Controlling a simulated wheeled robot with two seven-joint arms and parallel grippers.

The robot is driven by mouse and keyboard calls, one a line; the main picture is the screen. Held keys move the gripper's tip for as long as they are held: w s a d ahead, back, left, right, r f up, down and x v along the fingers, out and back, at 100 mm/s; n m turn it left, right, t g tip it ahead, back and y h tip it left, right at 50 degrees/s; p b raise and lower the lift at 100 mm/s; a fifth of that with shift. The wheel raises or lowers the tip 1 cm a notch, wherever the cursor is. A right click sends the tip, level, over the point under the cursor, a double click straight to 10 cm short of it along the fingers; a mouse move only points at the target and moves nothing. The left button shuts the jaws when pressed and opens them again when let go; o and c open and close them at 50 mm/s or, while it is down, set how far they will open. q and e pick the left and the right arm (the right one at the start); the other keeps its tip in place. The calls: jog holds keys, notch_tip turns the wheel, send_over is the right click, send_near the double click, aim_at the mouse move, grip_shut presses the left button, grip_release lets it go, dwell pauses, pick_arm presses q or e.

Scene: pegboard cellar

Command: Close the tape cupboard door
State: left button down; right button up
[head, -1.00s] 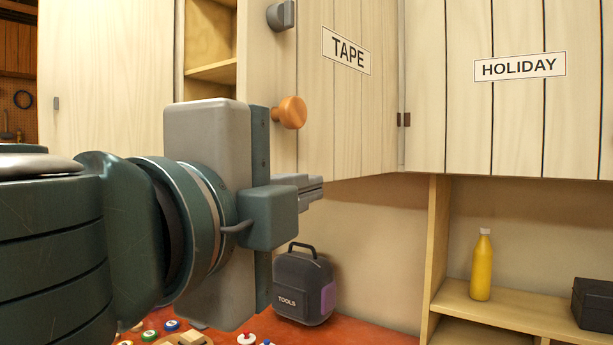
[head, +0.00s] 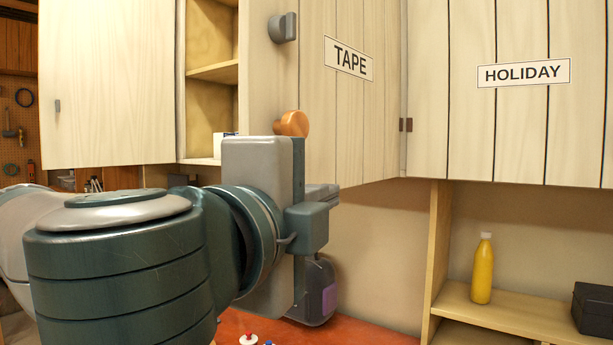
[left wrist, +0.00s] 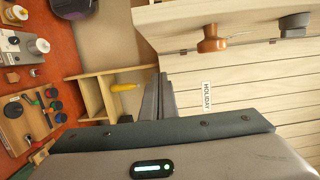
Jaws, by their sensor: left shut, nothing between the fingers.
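The tape cupboard door (head: 375,130) has pale planks and a TAPE sign (head: 348,58). It stands at an angle to the HOLIDAY front, hinged at its right edge, its left side swung out towards me. A round orange-brown wooden knob (head: 293,123) and a grey catch (head: 283,27) sit at its left; the knob also shows in the left wrist view (left wrist: 212,40). My left gripper (head: 328,192) is shut and empty, below and right of the knob, pointing right near the door's lower edge. I cannot tell whether it touches the door. My right gripper is not in view.
The HOLIDAY cupboard (head: 520,120) is at the right, above a shelf with a yellow bottle (head: 482,270) and a dark box (head: 594,308). A tool case (head: 322,295) stands on the red worktop (head: 365,335), partly behind my gripper. Open shelves (head: 212,75) show left of the door.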

pick_arm(q)
jog(key=w+a+p, duration=0.1)
jog(key=w+p, duration=0.3)
jog(key=w, duration=0.3)
jog(key=shift+a, duration=0.1)
dwell(0.4)
